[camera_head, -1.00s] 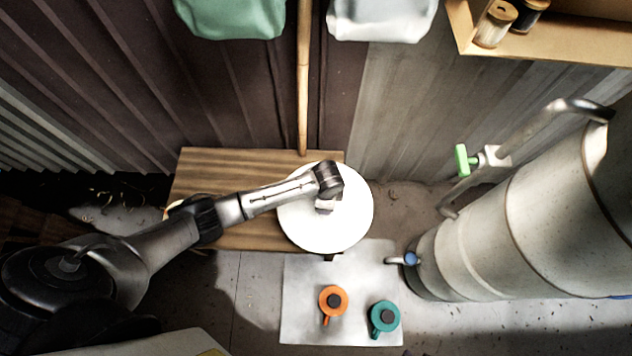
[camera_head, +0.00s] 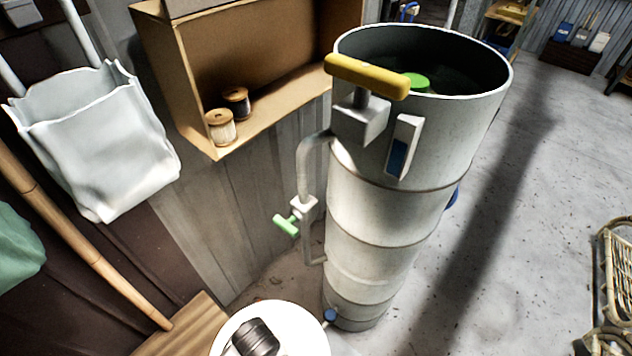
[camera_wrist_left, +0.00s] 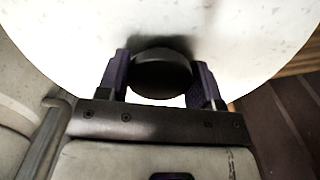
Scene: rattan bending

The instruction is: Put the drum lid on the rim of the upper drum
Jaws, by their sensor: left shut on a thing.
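The drum lid (camera_head: 292,322) is a white disc low in the head view, cut by the bottom edge. It also fills the top of the left wrist view (camera_wrist_left: 60,30). My left gripper (camera_wrist_left: 160,78) is shut on the dark round knob (camera_wrist_left: 160,72) in the middle of the lid, one finger on each side. In the head view my dark wrist covers the knob. The upper drum (camera_head: 385,140) is the top part of a tall pale grey stack. Its round rim (camera_head: 505,80) is open and bare, well above and right of the lid. My right gripper does not show.
A yellow-handled valve (camera_head: 366,76) stands at the rim's near left side. A side pipe (camera_head: 305,180) with a green handle (camera_head: 286,226) runs down the stack's left. A cardboard shelf box (camera_head: 190,90) with spools hangs left of the drum. Open floor lies right.

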